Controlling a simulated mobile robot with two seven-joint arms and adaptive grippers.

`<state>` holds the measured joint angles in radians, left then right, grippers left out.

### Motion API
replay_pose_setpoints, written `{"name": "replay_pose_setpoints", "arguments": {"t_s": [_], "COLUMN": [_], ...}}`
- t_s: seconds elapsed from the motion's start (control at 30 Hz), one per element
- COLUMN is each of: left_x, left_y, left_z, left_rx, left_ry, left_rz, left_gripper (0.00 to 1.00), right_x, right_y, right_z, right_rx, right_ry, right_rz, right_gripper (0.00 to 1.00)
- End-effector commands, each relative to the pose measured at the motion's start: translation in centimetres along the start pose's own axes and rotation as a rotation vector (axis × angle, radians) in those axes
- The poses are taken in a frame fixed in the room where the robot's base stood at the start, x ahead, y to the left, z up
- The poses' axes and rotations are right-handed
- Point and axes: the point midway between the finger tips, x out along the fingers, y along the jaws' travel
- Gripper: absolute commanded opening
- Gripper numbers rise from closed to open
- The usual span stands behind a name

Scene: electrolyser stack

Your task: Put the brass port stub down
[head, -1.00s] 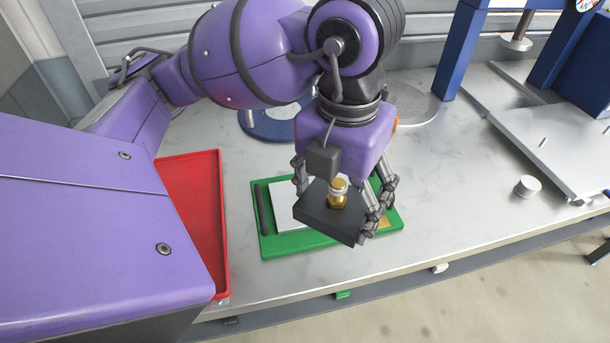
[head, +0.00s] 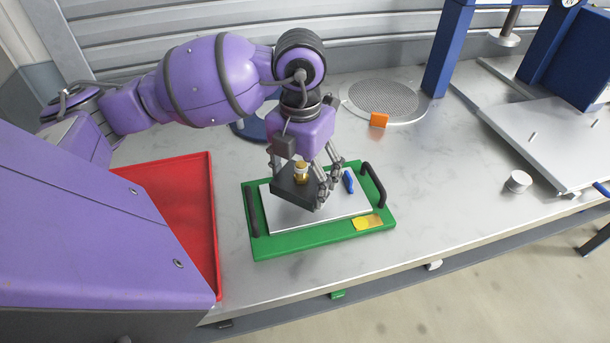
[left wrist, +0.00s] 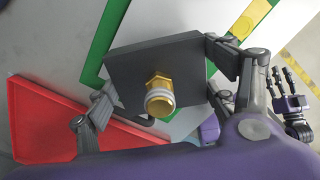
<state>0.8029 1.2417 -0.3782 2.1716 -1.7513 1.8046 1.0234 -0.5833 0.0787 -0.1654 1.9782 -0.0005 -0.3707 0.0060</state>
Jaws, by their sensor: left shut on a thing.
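The brass port stub (head: 301,171) stands upright on a dark square block (head: 291,188). My left gripper (head: 300,184) is shut on that block, with its fingers at opposite sides. The stub (left wrist: 160,97) and block (left wrist: 150,65) also show in the left wrist view. The block is over the white plate (head: 290,218) of a green tray (head: 300,247); I cannot tell whether it touches the plate. In the left wrist view my right gripper (left wrist: 293,80) is at the right edge, empty and away from the bench; its opening is unclear.
A red tray (head: 200,225) lies left of the green one. A black handle (head: 374,184), a blue piece (head: 348,181) and a yellow patch (head: 368,222) are on the green tray. An orange piece (head: 378,120) is behind. Bench right of the tray is clear up to a white cylinder (head: 518,181).

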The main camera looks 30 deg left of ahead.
Motion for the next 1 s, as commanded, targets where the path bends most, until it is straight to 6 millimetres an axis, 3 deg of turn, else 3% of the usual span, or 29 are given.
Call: {"name": "replay_pose_setpoints", "arguments": {"t_s": [0.17,0.47,0.9,0.93,1.0], "left_x": [0.3,3.5,4.1,4.2,4.2], "left_y": [0.3,0.6,0.6,0.7,0.7], "left_z": [0.5,0.7,0.8,0.6,0.6], "left_rx": [-0.001,0.001,0.001,0.000,0.000], "left_ry": [-0.008,-0.007,-0.009,-0.002,-0.003], "left_rz": [-0.002,-0.002,0.000,0.001,0.000], "left_gripper": [0.15,0.15,0.15,0.82,0.91], "right_x": [0.0,0.0,0.0,0.0,0.0], "right_y": [-0.1,-0.1,0.2,0.2,0.3], "right_z": [-0.2,-0.1,0.3,0.2,0.2], "right_rx": [0.002,0.001,-0.007,-0.007,-0.007], "right_ry": [0.002,0.001,-0.004,-0.003,-0.002], "right_rz": [-0.001,-0.001,0.000,0.001,0.001], "right_gripper": [0.40,0.40,0.40,0.40,0.40]}}
